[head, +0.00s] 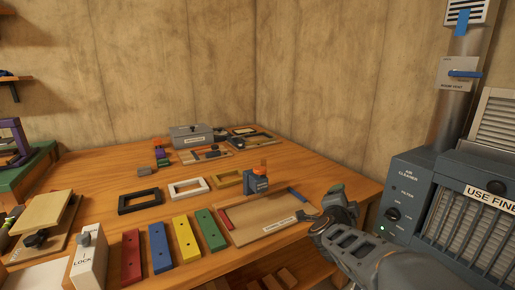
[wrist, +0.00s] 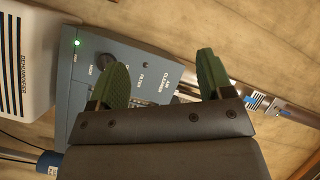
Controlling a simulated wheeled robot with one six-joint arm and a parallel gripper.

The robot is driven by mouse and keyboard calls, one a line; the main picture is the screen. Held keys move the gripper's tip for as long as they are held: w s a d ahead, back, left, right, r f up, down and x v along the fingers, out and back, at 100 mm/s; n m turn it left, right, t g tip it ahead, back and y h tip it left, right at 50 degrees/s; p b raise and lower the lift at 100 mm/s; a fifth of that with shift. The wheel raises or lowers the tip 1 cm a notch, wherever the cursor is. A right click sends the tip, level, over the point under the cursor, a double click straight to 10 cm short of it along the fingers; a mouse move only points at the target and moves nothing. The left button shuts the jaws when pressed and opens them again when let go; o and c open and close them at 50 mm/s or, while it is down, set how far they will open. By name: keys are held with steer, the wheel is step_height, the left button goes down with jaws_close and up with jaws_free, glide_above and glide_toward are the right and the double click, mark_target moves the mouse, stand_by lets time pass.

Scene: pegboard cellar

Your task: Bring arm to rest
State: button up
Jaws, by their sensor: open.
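My arm reaches in from the lower right in the head view, with my gripper (head: 328,210) at the right front corner of the wooden workbench (head: 340,187). I cannot tell in that view whether it touches the bench. In the wrist view my gripper (wrist: 162,78) has its two green fingers spread wide apart, with nothing between them. The blue-grey air cleaner (wrist: 145,60) lies beyond the fingers there. It also stands right of the bench in the head view (head: 405,172).
Red, blue, yellow and green bars (head: 186,237) lie along the front. Frames and a grey box (head: 192,136) are farther back. A white dehumidifier (wrist: 25,60) shows in the wrist view.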

steer(key=s+a+r+n+g+y+p, duration=0.2)
steer(key=s+a+r+n+y+p, duration=0.4)
steer(key=a+r+n+y+p, duration=0.55)
steer(key=s+d+r+n+g+h+p, duration=0.1)
steer(key=s+r+n+g+p, duration=0.1)
steer(key=s+p, duration=0.4)
steer(key=s+d+r+n+g+h+p, duration=0.1)
steer(key=s+n+g+p, duration=0.3)
steer(key=s, duration=0.5)
steer(key=r+g+p, duration=0.1)
steer(key=g+p, duration=0.1)
steer(key=p, duration=0.1)
steer(key=shift+s+d+r+g+h, duration=0.15)
steer(key=shift+d+r+g+h, duration=0.05)
steer(key=shift+d+g+h, duration=0.15)
steer(key=shift+n, duration=0.25)
